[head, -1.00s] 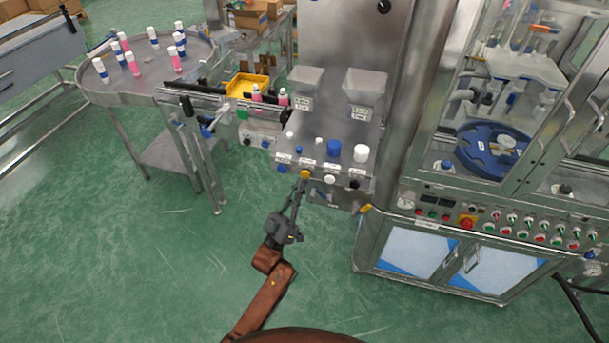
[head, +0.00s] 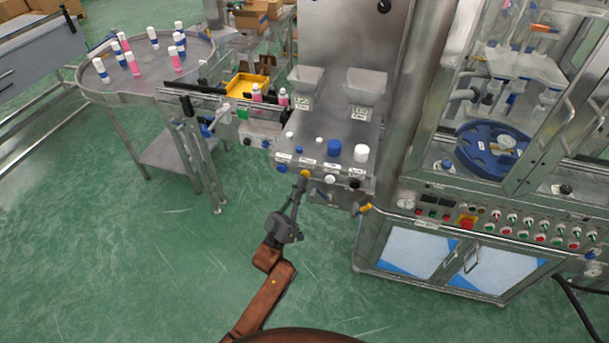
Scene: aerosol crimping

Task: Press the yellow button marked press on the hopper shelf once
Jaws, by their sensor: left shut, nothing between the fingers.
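The yellow button (head: 305,174) sits on the front face of the hopper shelf (head: 310,150), between a blue button (head: 282,169) on its left and a white one (head: 330,179) on its right. My left gripper (head: 302,183) is shut and empty. Its fingertips are right at the yellow button, just below and in front of it; I cannot tell whether they touch it. The upper part of the button shows above the tips. The marking on its label is too small to read. My right gripper is not in view.
Blue and white caps (head: 334,148) stand on the shelf below two hoppers (head: 365,86). A black button (head: 354,184) is at the right end. A glass-doored machine (head: 480,150) stands to the right. A round table (head: 130,75) with several bottles is at the left. Green floor lies open in front.

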